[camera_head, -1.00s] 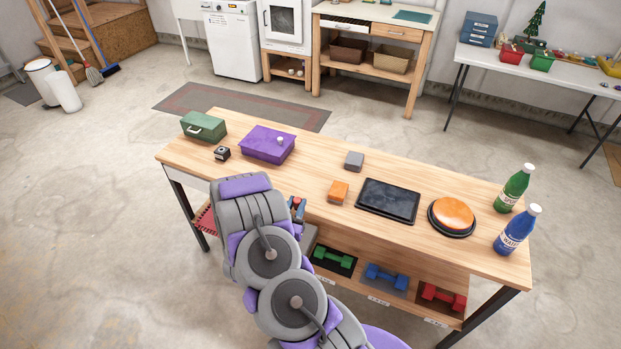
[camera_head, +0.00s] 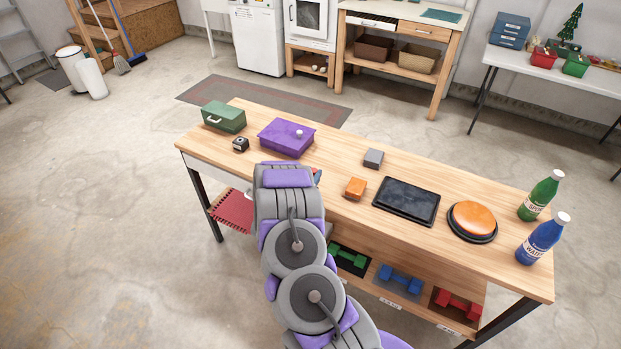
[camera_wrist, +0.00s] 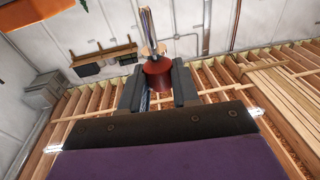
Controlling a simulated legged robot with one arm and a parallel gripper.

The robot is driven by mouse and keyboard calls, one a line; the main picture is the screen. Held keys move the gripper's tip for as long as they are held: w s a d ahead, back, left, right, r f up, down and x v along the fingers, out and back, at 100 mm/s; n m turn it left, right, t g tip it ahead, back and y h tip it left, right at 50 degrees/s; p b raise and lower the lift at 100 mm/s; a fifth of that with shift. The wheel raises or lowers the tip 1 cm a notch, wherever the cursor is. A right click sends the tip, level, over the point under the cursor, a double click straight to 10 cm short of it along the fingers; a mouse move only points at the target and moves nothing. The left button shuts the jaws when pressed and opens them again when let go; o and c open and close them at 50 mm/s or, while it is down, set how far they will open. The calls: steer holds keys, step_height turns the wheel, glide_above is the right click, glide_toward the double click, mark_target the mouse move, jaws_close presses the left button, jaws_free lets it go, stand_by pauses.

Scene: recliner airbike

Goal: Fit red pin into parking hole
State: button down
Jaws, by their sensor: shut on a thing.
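The red pin shows in the wrist view as a dark red head (camera_wrist: 157,75) with a silver shaft (camera_wrist: 147,22) pointing to the top of the picture. My gripper (camera_wrist: 158,88) is shut on its red head, one dark finger on each side. In the head view, my arm hides most of my gripper and the pin, near the front edge of the wooden table (camera_head: 335,207). I cannot make out a parking hole in either view. A small black block (camera_head: 240,144) with a pale mark stands on the table's left part; its details are too small to tell.
On the table are a green case (camera_head: 223,118), a purple box (camera_head: 286,139), a grey block (camera_head: 373,158), an orange block (camera_head: 355,187), a black tablet (camera_head: 406,201), an orange button (camera_head: 472,221) and two bottles (camera_head: 541,239). Dumbbells (camera_head: 400,279) lie on the lower shelf.

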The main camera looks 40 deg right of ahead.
steer(key=shift+w+d+f, duration=0.25)
steer(key=shift+w+d, duration=0.8)
steer(key=shift+w, duration=0.1)
steer(key=shift+w+d+b, duration=0.2)
steer(key=shift+w+b, duration=0.1)
steer(key=shift+w, duration=0.1)
steer(key=f, duration=0.1)
steer(key=f+b, duration=0.1)
steer(key=f, duration=0.1)
steer(key=shift+a+f, duration=0.3)
steer(key=shift+a, duration=0.05)
steer(key=shift+d+r, duration=0.1)
steer(key=c, duration=0.8)
jaws_free()
steer(key=shift+d, duration=0.15)
